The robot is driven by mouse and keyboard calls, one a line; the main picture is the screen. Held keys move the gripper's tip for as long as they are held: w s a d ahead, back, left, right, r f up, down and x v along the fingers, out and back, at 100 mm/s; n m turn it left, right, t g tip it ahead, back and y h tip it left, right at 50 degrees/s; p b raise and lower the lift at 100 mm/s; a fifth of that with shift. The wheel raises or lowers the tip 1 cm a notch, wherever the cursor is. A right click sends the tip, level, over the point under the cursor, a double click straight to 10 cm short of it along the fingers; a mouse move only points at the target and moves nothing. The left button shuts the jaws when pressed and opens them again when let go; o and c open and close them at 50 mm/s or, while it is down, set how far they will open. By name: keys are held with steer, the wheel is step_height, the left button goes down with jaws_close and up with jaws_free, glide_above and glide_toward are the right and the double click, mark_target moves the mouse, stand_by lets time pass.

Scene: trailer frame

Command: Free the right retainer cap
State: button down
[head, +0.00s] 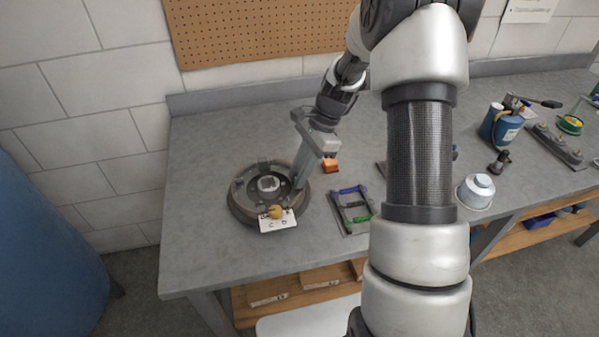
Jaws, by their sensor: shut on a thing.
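A round dark brake assembly (240,214) lies on the grey workbench, left of the middle in the head view. My gripper (299,182) reaches down from the upper right to the right part of the assembly. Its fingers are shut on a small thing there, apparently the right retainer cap. The fingers hide the cap, and I cannot tell whether it is still seated.
A white card (286,224) and a tan round piece (276,211) are at the assembly's front edge. An orange block (331,165) and a tray with blue- and green-handled tools (352,210) lie to the right. My arm hides the bench's middle. The bench's left end is clear.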

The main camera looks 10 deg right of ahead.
steer(key=n+g+p, duration=0.1)
steer(key=n, duration=0.2)
steer(key=shift+w+a+r+h, duration=0.1)
steer(key=shift+w+h, duration=0.05)
steer(key=shift+h, duration=0.15)
steer(key=n+g, duration=0.1)
steer(key=n, duration=0.2)
steer(key=n+h+p, duration=0.1)
steer(key=n, duration=0.1)
steer(key=shift+w+a+n+g, duration=0.1)
steer(key=shift+w+n+g, duration=0.1)
steer(key=shift+n+g, duration=0.2)
steer(key=n+h, duration=0.1)
steer(key=n, duration=0.3)
steer(key=shift+a+n+g+h+p, duration=0.2)
steer(key=shift+n+g+h+p, duration=0.1)
steer(key=shift+g+h+p, duration=0.1)
steer(key=shift+a+n+h, duration=0.1)
steer(key=shift+n+h, duration=0.7)
steer(key=shift+n, duration=1.1)
steer(key=c, duration=1.6)
jaws_free()
